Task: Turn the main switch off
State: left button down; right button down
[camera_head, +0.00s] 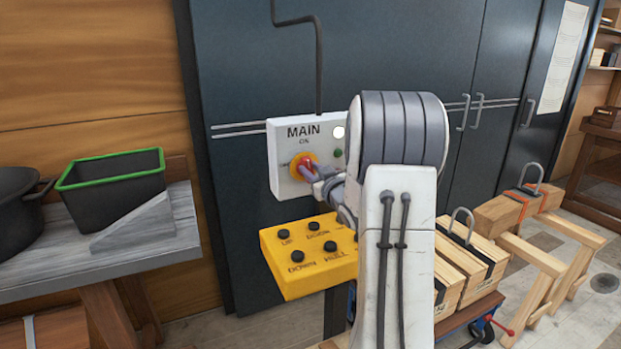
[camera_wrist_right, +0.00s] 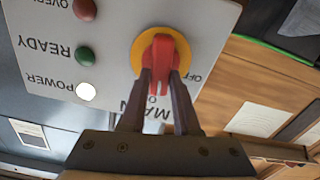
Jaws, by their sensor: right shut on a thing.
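The white MAIN switch box (camera_head: 283,188) is mounted on the dark cabinet front. Its red rotary handle (camera_wrist_right: 160,58) sits on a yellow disc (camera_wrist_right: 137,52); the yellow disc (camera_head: 298,160) also shows in the head view, with OFF to its left and ON above. My right gripper (camera_head: 316,176) is shut on the red handle. In the wrist view the right gripper's fingers (camera_wrist_right: 161,80) stand on both sides of the handle, which lies in line with the ON label. The POWER lamp (camera_wrist_right: 86,91) is white and bright. The left gripper is not in view.
A yellow push-button box (camera_head: 311,277) is just below the switch box. A green-rimmed black bin (camera_head: 112,190) and a grey wedge stand on the bench at left. Wooden crates (camera_head: 470,262) and a trestle (camera_head: 545,260) are at right. My right arm hides part of the cabinet.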

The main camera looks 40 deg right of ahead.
jog(key=shift+w+a+f+n+b, duration=0.1)
jog(key=shift+a+f+n+b, duration=0.1)
jog(key=shift+n+b, duration=2.65)
jog(key=shift+w+a+f+n+b, duration=0.1)
jog(key=shift+a+f+n+b, duration=0.05)
jog(key=shift+n+b, duration=2.7)
jog(key=shift+a+f+n+b, duration=0.2)
jog(key=shift+n+b, duration=2.1)
jog(key=shift+b, duration=1.05)
jog(key=shift+r, duration=0.1)
jog(key=c, duration=0.6)
grip_release()
jog(key=shift+c, duration=0.2)
